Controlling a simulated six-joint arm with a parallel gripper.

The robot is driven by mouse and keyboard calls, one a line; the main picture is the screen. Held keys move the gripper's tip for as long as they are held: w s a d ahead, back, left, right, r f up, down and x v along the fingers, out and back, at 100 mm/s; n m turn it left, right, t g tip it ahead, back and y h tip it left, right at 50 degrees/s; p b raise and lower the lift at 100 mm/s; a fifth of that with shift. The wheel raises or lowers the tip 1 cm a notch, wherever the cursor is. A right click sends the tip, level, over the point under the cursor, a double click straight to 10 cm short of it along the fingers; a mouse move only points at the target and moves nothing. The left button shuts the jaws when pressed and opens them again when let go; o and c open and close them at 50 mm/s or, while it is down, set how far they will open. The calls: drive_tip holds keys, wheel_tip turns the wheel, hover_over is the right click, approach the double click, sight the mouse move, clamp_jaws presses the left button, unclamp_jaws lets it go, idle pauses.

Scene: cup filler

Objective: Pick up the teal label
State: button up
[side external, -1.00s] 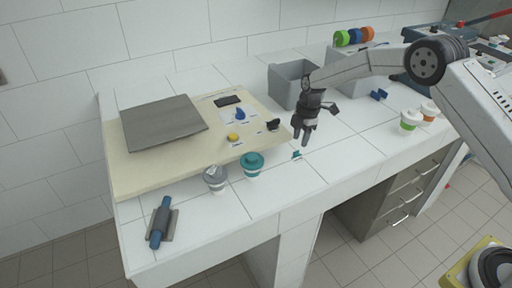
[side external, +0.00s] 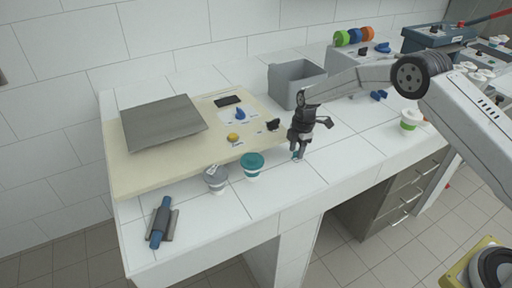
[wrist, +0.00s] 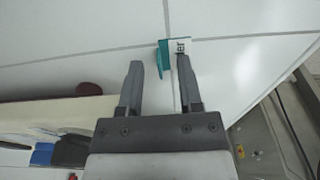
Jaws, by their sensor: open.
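The teal label (wrist: 163,58) lies on the white counter (wrist: 80,30), with a white printed part (wrist: 178,47) on its right side in the wrist view. My gripper (wrist: 160,65) is open, with its two fingertips on either side of the label; the right fingertip overlaps the printed part in the picture. In the side external view my gripper (side external: 298,155) points down close to the counter, and the label (side external: 296,156) is mostly hidden by the fingers. I cannot tell whether the fingers touch it.
A teal-lidded cup (side external: 252,166) and a grey-lidded cup (side external: 215,179) stand left of my gripper. A beige board (side external: 140,178) with small items lies further left. A grey bin (side external: 290,92) stands behind, and a green-white cup (side external: 410,120) to the right. The counter's front edge is near.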

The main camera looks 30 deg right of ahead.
clamp_jaws()
drive_tip(key=shift+r, duration=0.15)
drive_tip(key=shift+r, duration=0.85)
drive_tip(key=s+r, duration=1.1)
drive_tip(key=s, duration=0.3)
drive_tip(key=shift+d, duration=0.25)
drive_tip(key=shift+w, duration=0.1)
